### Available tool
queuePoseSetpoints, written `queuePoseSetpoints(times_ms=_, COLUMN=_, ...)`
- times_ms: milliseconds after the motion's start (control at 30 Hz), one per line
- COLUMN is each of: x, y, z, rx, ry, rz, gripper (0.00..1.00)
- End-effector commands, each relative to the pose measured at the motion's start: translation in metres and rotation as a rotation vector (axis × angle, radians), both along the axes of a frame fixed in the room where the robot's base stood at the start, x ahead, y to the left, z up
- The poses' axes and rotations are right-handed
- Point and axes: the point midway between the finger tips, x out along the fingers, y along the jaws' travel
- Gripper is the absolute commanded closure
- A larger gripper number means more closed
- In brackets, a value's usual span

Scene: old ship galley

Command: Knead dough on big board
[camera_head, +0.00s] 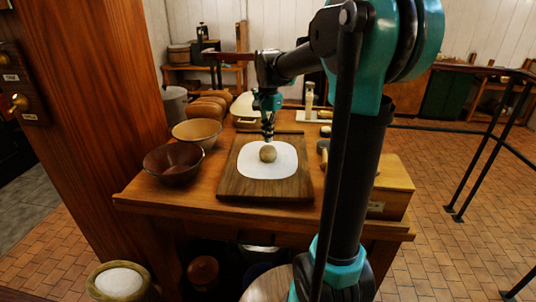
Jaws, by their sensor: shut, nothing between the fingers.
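A round tan ball of dough (268,153) sits on a white flour-like patch (252,169) in the middle of the big dark wooden board (265,190). The board lies flat on the wooden table. My gripper (268,139) is shut and empty, pointing down just above the dough. I cannot tell whether its tips touch the dough's top. My arm reaches in from the right and hides part of the table's right side.
A dark bowl (173,165) and a lighter tan bowl (197,132) stand left of the board. A wooden box (392,188) is at the table's right edge. A thick wooden post (95,100) rises at the left.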

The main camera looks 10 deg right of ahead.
Motion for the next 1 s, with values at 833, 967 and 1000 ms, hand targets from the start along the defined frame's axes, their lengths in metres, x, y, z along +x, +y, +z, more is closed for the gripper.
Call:
queuePoseSetpoints(times_ms=833, x=0.0, y=0.0, z=-0.013, rx=0.0, ry=0.0, rz=0.0, gripper=1.0)
queuePoseSetpoints(times_ms=967, x=0.0, y=0.0, z=-0.017, rx=0.0, ry=0.0, rz=0.0, gripper=1.0)
queuePoseSetpoints(times_ms=1000, x=0.0, y=0.0, z=-0.018, rx=0.0, ry=0.0, rz=0.0, gripper=1.0)
